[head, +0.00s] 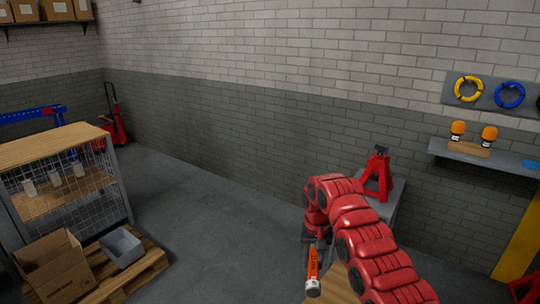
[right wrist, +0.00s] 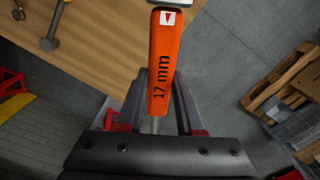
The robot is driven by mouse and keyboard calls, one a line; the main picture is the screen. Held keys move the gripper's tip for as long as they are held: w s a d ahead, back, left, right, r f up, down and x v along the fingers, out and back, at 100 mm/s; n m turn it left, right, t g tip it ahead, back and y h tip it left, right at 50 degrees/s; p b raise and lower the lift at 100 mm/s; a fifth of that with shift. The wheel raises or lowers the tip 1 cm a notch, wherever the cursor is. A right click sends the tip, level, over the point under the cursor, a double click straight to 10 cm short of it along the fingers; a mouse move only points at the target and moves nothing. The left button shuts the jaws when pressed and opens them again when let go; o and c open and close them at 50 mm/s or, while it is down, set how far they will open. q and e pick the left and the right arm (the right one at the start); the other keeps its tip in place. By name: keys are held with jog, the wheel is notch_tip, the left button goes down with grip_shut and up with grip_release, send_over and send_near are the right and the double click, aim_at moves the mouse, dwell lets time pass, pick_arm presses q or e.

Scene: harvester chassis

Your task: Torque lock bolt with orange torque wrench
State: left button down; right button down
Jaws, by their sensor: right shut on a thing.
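The orange torque wrench (head: 312,265) hangs below my right gripper (head: 316,243) in the head view, near the bottom edge. In the right wrist view the orange wrench (right wrist: 161,70) points up the picture, with "17 mm" on its side and a small white label near its far end. The wrench's far end is cut off by the top edge. The lock bolt and the harvester chassis cannot be made out in either view. My left gripper is not in view.
A wooden tabletop (right wrist: 95,45) lies below the wrench, with a yellow-handled tool (right wrist: 52,30) on it. A red jack stand (head: 379,176) stands on a grey stand behind my right arm. A wire-sided cart (head: 65,190) and a pallet (head: 140,272) stand left; the middle floor is clear.

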jog(key=shift+n, duration=0.8)
jog(key=d+b, duration=0.1)
jog(key=s+d+r+b, duration=0.1)
jog(key=d, duration=0.1)
jog(key=d+b, duration=0.1)
jog(key=shift+s+d+r, duration=0.3)
jog(key=shift+d+r, duration=0.05)
jog(key=shift+r, duration=0.05)
